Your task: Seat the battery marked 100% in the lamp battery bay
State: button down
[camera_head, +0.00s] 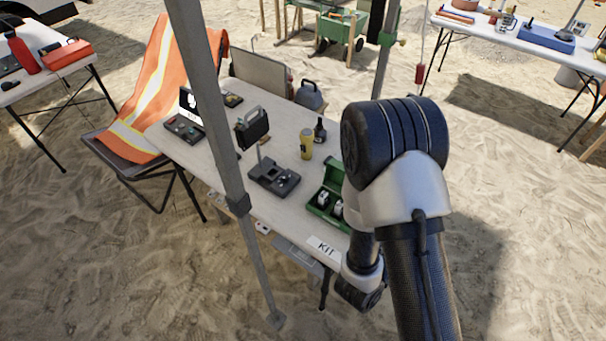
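A green case (313,208) stands open near the right end of the table, partly hidden behind my arm. Small black-and-white items (337,209) that look like batteries sit in it; their markings are too small to read. A dark upright boxy thing with a handle (252,127), possibly the lamp, stands near the table's middle. A dark grey device with a raised block (268,173) lies in front of it. I cannot tell which thing holds the battery bay. My arm covers the table's right end, and my gripper is not visible.
The table (290,212) also bears a yellow can (306,144), a dark bottle (320,130), another dark device (183,129) and a KIT label (324,247). A grey pole (224,150) crosses in front. A chair with an orange vest (160,85) stands at left.

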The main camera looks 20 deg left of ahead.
aim_at(266, 173)
jog(key=k+j+z, duration=0.2)
jog(key=j, duration=0.3)
jog(key=j+z, duration=0.15)
jog(key=j, duration=0.4)
jog(key=k+j+z, duration=0.2)
jog(key=j, duration=0.25)
jog(key=k+j+z, duration=0.15)
jog(key=j, duration=0.3)
jog(key=k+j+z, duration=0.35)
jog(key=k+j, duration=0.2)
jog(key=j, duration=0.25)
jog(key=i, duration=0.9)
